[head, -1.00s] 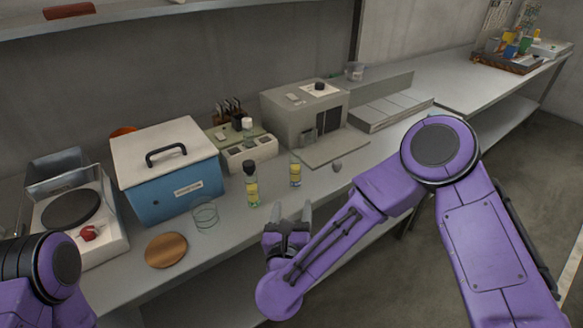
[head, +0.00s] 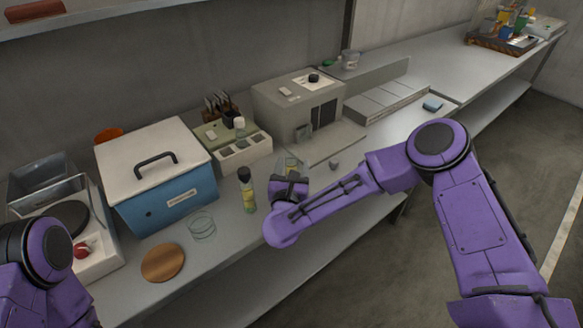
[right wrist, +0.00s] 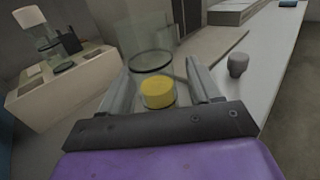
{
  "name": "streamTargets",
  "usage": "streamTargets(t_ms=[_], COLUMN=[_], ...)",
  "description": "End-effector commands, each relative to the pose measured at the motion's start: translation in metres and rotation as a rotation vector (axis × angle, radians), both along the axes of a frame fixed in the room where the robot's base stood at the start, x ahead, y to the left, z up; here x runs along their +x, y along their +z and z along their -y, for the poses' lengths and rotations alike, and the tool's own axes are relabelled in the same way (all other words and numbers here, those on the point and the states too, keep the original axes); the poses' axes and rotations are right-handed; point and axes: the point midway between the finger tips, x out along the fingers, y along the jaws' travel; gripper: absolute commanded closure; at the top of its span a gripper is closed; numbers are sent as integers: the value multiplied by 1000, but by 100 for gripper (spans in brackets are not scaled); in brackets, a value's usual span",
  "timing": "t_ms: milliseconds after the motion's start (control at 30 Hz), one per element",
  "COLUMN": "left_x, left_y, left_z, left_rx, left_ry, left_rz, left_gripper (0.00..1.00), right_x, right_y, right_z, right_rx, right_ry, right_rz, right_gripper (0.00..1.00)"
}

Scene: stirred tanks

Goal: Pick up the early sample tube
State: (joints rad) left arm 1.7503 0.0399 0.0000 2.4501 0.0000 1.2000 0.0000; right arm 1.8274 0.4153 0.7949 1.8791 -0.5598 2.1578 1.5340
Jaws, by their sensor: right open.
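A clear glass tube with a yellow band (head: 291,162) stands on the bench and is partly hidden by my right gripper (head: 290,174) in the head view. In the right wrist view the tube (right wrist: 158,93) stands between the two open fingers, with clear gaps at its sides. A second tube with a black cap and a yellow band (head: 248,192) stands upright to the left of the gripper. A white-capped tube (head: 239,128) stands in a pale rack. I cannot read which tube is the early sample. My left gripper is out of view.
A small grey stopper-like piece (head: 334,166) sits right of the gripper and also shows in the wrist view (right wrist: 238,64). A glass dish (head: 202,226), a wooden disc (head: 163,263) and a blue box (head: 170,195) are left. A grey machine (head: 285,105) stands behind.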

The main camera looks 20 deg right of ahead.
Motion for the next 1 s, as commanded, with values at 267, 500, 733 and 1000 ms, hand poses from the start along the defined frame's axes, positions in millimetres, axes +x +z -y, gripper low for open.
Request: streamTargets(t_ms=[267, 500, 733, 1000], left_x=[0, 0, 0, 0], left_y=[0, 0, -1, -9], left_z=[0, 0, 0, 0], left_rx=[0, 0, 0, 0], left_ry=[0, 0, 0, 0], left_rz=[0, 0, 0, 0], left_gripper=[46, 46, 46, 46], right_x=[2, 2, 2, -5], right_y=[-1, 0, 2, 41], right_z=[1, 1, 1, 6], right_rx=[1, 1, 1, 3], right_ry=[1, 1, 0, 0], right_rz=[0, 0, 0, 5], right_gripper=[50, 94, 94, 94])
